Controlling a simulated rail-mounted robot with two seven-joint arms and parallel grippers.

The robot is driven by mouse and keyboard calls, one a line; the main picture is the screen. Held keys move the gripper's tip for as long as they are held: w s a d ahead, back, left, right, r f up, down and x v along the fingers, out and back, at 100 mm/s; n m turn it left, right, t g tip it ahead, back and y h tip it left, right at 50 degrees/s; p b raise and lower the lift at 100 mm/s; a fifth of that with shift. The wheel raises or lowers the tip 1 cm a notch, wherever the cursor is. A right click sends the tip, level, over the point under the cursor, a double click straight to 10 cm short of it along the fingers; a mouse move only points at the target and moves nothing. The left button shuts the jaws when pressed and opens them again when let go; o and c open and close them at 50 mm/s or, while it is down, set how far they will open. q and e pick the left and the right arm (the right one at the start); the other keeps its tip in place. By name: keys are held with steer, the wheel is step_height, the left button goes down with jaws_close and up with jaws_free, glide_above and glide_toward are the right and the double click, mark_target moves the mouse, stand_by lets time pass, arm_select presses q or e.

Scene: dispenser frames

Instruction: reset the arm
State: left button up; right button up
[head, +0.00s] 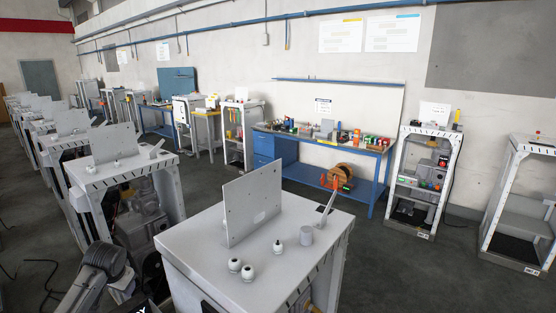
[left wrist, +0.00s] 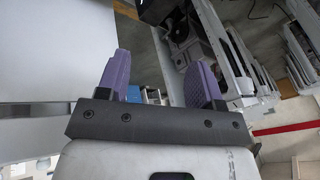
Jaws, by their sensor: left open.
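My left gripper (left wrist: 161,62) shows in the left wrist view with its two purple fingers spread apart. Nothing is between them. The dispenser frames stand behind the fingers in that view, tilted by the camera's angle. In the head view, dark grey links of my left arm (head: 98,268) are at the lower left, beside the nearest dispenser frame (head: 285,262). The left gripper's fingers are not visible there. My right arm and right gripper show in neither view.
A row of similar frames (head: 118,165) runs back at left. A blue workbench (head: 290,160) stands by the wall. Dark floor (head: 420,265) is open at right.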

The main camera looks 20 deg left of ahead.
arm_select(q)
steer(key=w+d+r+m+t+y, duration=0.15)
steer(key=d+r+t, duration=0.5)
steer(key=d, duration=0.65)
steer(key=s+d+f+m+h, duration=0.1)
steer(key=s+d, duration=0.3)
steer(key=d, duration=0.3)
steer(key=s+d+f+m+h, duration=0.1)
steer(key=s+d+m, duration=0.15)
steer(key=d, duration=0.45)
steer(key=s+d+f+g+h, duration=0.15)
steer(key=s+d+f, duration=0.25)
steer(key=s+f, duration=0.5)
steer(key=s+d+f+n+g+h, duration=0.15)
steer(key=s+d+f, duration=0.3)
steer(key=s, duration=0.75)
steer(key=s+d+f+g+h, duration=0.1)
steer(key=s+d+f+g, duration=0.2)
steer(key=s+f, duration=0.65)
step_height(320, 180, up, 25)
steer(key=p, duration=2.3)
steer(key=shift+s, duration=0.4)
steer(key=shift+d+f+y, duration=0.1)
steer(key=shift+y, duration=0.15)
